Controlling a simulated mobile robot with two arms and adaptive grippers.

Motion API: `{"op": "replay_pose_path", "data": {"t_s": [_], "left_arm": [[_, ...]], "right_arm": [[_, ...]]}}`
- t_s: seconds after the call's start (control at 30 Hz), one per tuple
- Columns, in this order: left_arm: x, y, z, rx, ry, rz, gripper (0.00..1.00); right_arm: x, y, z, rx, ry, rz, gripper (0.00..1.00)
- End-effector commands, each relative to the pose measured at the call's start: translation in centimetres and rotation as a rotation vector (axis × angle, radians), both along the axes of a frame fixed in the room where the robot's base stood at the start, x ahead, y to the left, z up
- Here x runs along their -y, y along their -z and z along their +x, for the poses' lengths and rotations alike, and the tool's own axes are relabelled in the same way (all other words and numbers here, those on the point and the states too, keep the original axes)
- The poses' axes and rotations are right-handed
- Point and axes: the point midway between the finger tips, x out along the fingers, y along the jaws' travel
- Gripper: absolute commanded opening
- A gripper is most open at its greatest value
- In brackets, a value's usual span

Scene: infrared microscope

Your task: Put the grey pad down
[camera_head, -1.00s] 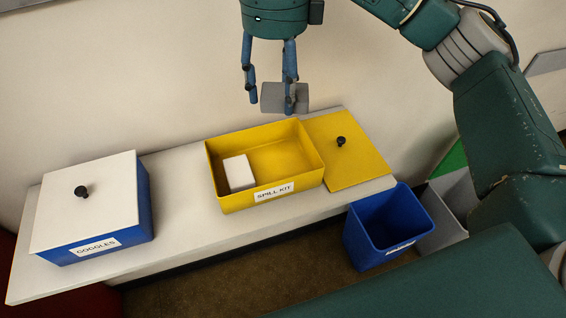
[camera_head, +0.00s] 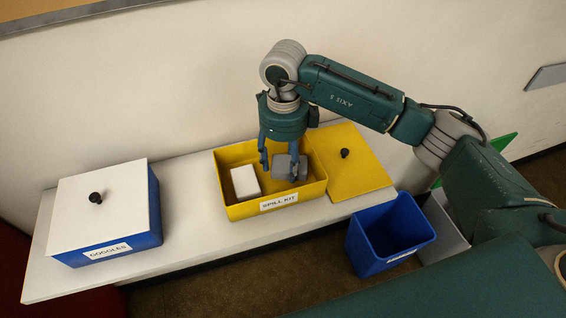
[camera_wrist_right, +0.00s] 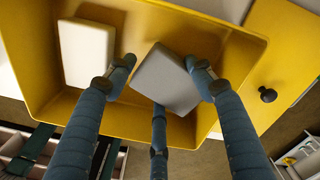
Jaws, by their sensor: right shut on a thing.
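The grey pad (camera_head: 284,168) is between the fingers of my right gripper (camera_head: 279,172), which is shut on it. The pad also shows in the right wrist view (camera_wrist_right: 166,80), tilted, with the fingers around it. Gripper and pad are over or inside the open yellow spill kit box (camera_head: 240,208), in its right part. I cannot tell whether the pad touches the box floor. A white block (camera_head: 245,181) lies in the left part of the box, apart from the pad. My left gripper is not in view.
The yellow lid (camera_head: 362,178) with a black knob lies right of the box. A blue goggles box (camera_head: 140,240) with a white lid stands at the left of the white shelf (camera_head: 190,228). A blue bin (camera_head: 380,252) stands below, at right.

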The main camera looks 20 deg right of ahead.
Motion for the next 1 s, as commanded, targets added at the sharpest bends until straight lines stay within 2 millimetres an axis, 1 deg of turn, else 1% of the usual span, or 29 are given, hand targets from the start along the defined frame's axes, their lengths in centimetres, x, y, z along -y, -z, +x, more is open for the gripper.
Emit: {"op": "replay_pose_path", "data": {"t_s": [0.03,0.1,0.37,0.47,0.5,0.57,0.83,0.93,0.97,1.0], "left_arm": [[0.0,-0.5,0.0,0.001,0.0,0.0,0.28],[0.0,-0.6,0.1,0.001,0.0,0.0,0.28],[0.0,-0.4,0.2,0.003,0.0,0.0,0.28],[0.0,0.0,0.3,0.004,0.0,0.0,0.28],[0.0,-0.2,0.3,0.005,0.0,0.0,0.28],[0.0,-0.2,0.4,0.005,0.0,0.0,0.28],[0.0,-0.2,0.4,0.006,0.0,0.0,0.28],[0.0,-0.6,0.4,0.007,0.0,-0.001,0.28],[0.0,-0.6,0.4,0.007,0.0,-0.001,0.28],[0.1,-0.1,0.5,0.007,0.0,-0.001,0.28]], "right_arm": [[0.0,0.7,-0.1,-0.004,0.0,-0.001,0.25],[0.0,1.4,-0.1,-0.004,-0.001,-0.001,0.25],[0.0,1.7,0.0,0.0,-0.002,-0.001,0.25],[0.0,2.0,0.0,0.0,-0.002,-0.001,0.25],[0.0,1.9,0.0,0.0,-0.002,0.0,0.59],[0.0,1.8,0.0,-0.001,-0.002,-0.001,0.71],[0.0,1.8,0.0,0.0,-0.001,-0.001,0.72],[0.0,1.4,0.0,0.0,-0.001,0.0,0.72],[0.0,1.3,0.0,0.001,-0.001,-0.001,0.72],[0.0,1.1,0.1,0.003,-0.001,0.0,0.72]]}}
